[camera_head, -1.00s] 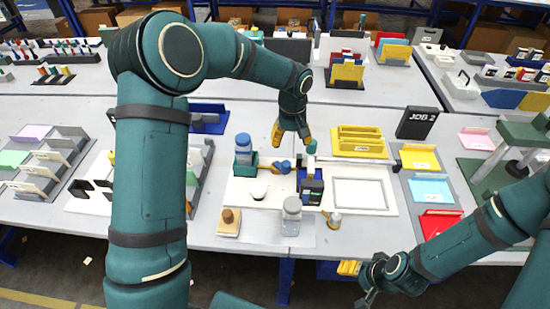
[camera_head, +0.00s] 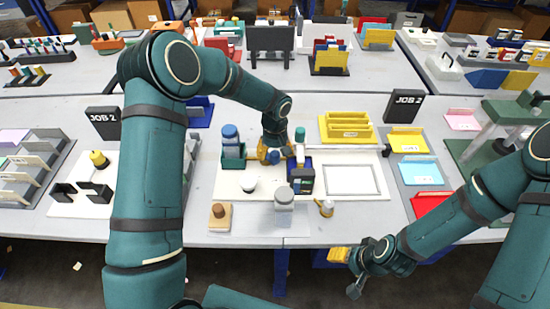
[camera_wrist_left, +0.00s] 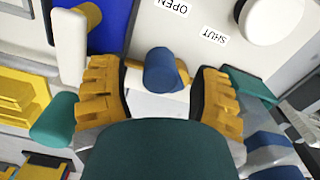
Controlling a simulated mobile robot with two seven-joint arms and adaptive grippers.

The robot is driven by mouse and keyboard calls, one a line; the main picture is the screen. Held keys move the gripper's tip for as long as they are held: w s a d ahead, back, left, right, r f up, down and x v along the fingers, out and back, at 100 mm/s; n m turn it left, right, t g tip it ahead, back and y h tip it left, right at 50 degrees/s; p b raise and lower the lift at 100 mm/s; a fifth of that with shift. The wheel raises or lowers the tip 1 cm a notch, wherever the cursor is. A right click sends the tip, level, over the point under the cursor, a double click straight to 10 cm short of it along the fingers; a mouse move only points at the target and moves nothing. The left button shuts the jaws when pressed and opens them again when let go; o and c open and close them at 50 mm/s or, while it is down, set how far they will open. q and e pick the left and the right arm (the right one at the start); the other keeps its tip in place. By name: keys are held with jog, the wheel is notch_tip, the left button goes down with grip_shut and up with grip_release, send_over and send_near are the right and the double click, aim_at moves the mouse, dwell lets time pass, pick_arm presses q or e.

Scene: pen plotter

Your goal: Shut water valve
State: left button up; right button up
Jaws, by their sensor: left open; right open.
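My left gripper (camera_head: 276,157) is open over the valve. In the left wrist view its yellow fingers (camera_wrist_left: 162,95) stand either side of the handle with visible gaps, so it is not gripped. I cannot tell exactly which label the handle points to. My right gripper (camera_head: 350,272) is open and empty, low before the table's front edge.
A blue-capped bottle in a green holder (camera_head: 233,150) stands left of the valve. A dark box with a teal-topped item (camera_head: 300,178) stands close on the right. A white round cap (camera_head: 249,185), a clear jar (camera_head: 284,205) and a wooden piece (camera_head: 219,212) are nearer.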

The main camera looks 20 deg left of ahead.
pick_arm(q)
jog(key=shift+f, duration=0.95)
grip_shut()
